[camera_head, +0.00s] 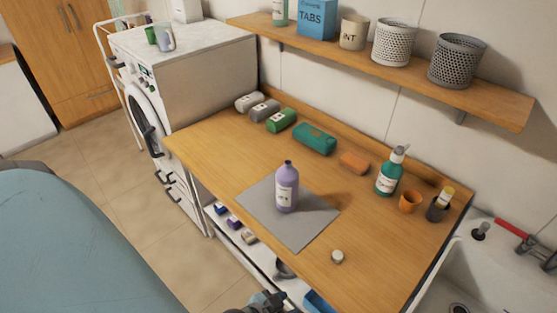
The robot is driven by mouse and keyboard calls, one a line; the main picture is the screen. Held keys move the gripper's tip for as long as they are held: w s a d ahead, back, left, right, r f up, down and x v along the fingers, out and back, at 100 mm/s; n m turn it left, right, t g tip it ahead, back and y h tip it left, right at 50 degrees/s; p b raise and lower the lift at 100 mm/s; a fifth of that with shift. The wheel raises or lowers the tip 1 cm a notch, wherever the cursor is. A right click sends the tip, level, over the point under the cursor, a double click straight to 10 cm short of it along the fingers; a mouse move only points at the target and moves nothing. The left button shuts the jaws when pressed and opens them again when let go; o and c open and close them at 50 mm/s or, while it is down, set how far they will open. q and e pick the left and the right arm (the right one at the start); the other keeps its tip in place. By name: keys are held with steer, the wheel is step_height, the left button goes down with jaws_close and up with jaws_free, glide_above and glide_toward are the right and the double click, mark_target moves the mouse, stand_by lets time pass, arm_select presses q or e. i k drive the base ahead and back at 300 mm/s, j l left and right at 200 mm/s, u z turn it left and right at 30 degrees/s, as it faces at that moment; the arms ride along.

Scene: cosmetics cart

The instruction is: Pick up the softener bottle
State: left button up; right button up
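A lilac bottle (287,188) stands upright on a grey mat (258,212) on the wooden worktop. It has a narrow open-looking neck and a pale label whose print is too small to read, so I take it as the softener bottle. A small round pale cap (337,257) lies on the wood to the right of the mat. A dark mechanical part at the bottom edge, seemingly my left gripper (268,301), is mostly cut off. It is well below the bottle in the picture and apart from it. Its fingers are unclear. My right gripper is not visible.
A shelf (400,72) hangs above. A sink (500,275) adjoins at right. The wood around the mat is largely clear.

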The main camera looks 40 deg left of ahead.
mark_target(287, 176)
steer(key=j, duration=0.65)
steer(key=k+j+z, duration=0.1)
steer(key=j, duration=0.6)
steer(key=k+j, duration=0.1)
steer(key=j, duration=0.55)
steer(key=j+z, duration=0.1)
steer(key=j, duration=0.6)
steer(key=k+j, duration=0.15)
steer(key=j, duration=0.5)
